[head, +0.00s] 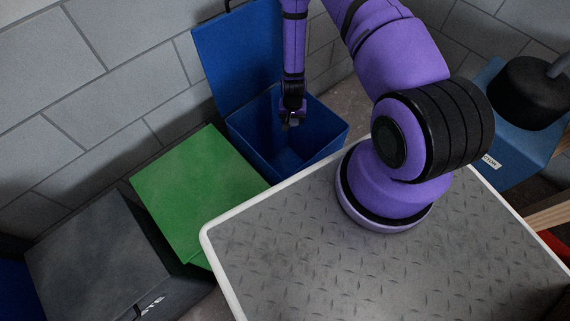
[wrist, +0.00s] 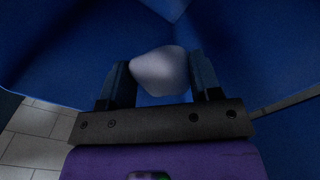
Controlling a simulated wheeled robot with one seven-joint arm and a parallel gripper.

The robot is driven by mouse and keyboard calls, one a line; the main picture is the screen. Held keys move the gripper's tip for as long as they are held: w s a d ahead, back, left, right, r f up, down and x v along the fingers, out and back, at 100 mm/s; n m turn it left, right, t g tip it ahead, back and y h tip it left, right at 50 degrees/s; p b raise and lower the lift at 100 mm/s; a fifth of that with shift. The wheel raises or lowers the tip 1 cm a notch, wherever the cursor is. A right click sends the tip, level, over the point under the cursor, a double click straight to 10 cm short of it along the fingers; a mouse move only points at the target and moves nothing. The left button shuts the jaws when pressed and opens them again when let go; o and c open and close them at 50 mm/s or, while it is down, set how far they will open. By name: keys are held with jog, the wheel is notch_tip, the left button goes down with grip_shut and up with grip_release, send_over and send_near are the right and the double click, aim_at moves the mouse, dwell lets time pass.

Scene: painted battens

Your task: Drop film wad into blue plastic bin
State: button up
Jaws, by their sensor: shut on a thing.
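The film wad (wrist: 160,72) is a pale, rounded lump held between the two fingers of my gripper (wrist: 163,80) in the wrist view. In the head view my gripper (head: 291,121) points down at the opening of the blue plastic bin (head: 318,150), and the wad is only a small grey patch at its tip. The bin's blue lid stands open against the wall. Blue bin surfaces fill most of the wrist view around the wad. I cannot tell exactly how deep the fingers are relative to the rim.
A green-lidded bin (head: 196,188) stands left of the blue bin, and a dark grey bin (head: 98,258) is further left. A grey block wall (head: 130,70) is behind them. A blue box (head: 502,150) with a black object (head: 530,88) on top stands at the right.

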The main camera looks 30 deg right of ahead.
jog(key=shift+f, duration=0.1)
jog(key=o, duration=1)
notch_tip(320, 180, up, 11)
jog(key=shift+f, duration=0.1)
dwell(0.5)
